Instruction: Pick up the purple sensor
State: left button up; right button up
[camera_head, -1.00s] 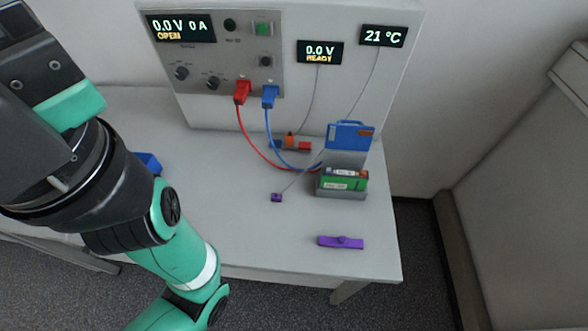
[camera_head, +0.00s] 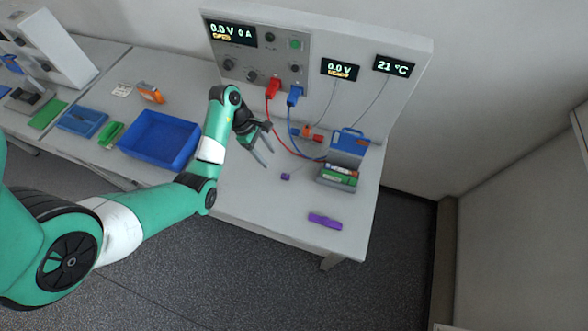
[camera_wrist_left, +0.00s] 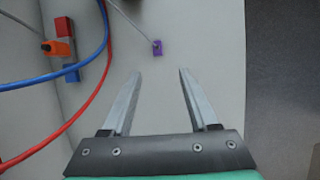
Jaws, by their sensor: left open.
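The purple sensor (camera_head: 285,177) is a small purple block with a thin grey cable. My right gripper is not in view.
A longer purple piece (camera_head: 325,221) lies near the table's front edge. Red (camera_head: 267,116) and blue (camera_head: 291,121) cables curve from the cycler panel behind the gripper. An orange connector (camera_head: 306,133) lies by the panel. A blue bin (camera_head: 160,139) stands left. The table around the sensor is clear.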

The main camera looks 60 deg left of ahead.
pick_arm(q)
jog(key=b, duration=0.5)
send_over(285, 175)
jog(key=s+a, duration=0.2)
jog(key=s, duration=0.1)
notch_tip(285, 175, down, 5)
jog(key=shift+w+a+f, duration=0.15)
jog(key=shift+f, duration=0.05)
jog(key=shift+w+f, duration=0.15)
jog(key=shift+f, duration=0.1)
jog(key=x, duration=0.2)
jog(key=b+x, duration=0.1)
jog(key=x, duration=0.2)
jog(key=shift+w+d+b, duration=0.25)
jog(key=shift+b, duration=0.05)
grip_shut()
